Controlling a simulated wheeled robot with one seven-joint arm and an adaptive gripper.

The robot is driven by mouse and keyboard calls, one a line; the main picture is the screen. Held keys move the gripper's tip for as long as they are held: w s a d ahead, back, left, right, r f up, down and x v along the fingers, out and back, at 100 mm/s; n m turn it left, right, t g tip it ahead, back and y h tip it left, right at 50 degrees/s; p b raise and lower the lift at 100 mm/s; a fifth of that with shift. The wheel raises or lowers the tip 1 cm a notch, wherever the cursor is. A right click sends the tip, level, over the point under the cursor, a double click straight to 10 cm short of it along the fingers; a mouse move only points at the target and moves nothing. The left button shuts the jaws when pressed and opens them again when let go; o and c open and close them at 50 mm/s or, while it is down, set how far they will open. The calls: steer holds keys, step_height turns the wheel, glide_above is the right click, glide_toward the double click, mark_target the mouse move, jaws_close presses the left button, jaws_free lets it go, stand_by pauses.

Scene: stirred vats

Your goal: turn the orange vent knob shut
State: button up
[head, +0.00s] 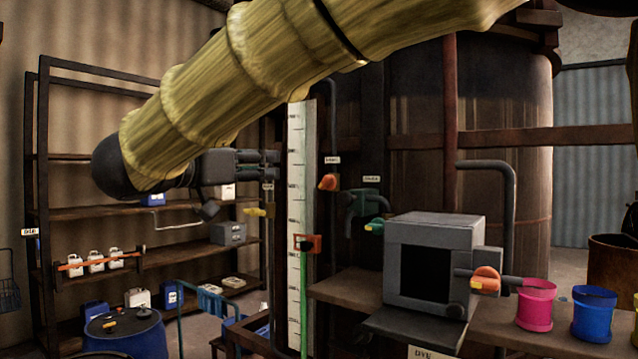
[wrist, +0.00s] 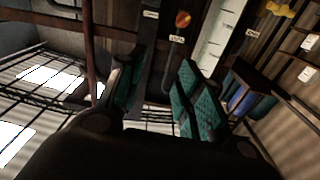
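An orange knob (head: 327,182) sits on a dark pipe right of the white gauge board, under a small label too small to read. A second orange knob (head: 486,280) is on a pipe at the grey box's right side. I cannot read which is the vent. My gripper (head: 272,164) points right, left of the first knob and apart from it. In the wrist view its green-padded fingers (wrist: 158,92) stand apart with nothing between them.
A white gauge board (head: 295,220) stands between my gripper and the first knob in the picture. A yellow knob (head: 255,212) is below my gripper. A grey box (head: 436,232), a pink bucket (head: 536,306) and a blue bucket (head: 593,315) stand on the right bench.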

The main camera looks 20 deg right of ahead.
steer(key=w+d+f+m+b, duration=0.2)
steer(key=w, duration=0.3)
steer(key=m+b, duration=0.3)
steer(key=m, duration=0.1)
glide_toward(322, 183)
steer(key=d+p, duration=0.1)
steer(key=w+d+p, duration=0.1)
steer(key=d, duration=0.1)
steer(key=d+r+p, duration=0.1)
steer(key=shift+w+d+r, duration=0.1)
steer(key=shift+w+d, duration=0.15)
steer(key=shift+w, duration=0.15)
steer(key=w, duration=0.1)
steer(key=w+d+p, duration=0.1)
steer(key=w+d+f+p, duration=0.1)
steer(key=w, duration=0.1)
steer(key=shift+d+f, duration=0.1)
steer(key=shift+d, duration=0.3)
steer(key=shift+s+d+r, duration=0.3)
steer(key=shift+s, duration=0.05)
steer(key=shift+w+a+f, duration=0.1)
steer(key=shift+w+f, duration=0.2)
steer(key=shift+w, duration=0.2)
steer(key=shift+s+r, duration=0.1)
steer(key=shift+s, duration=0.1)
jaws_close()
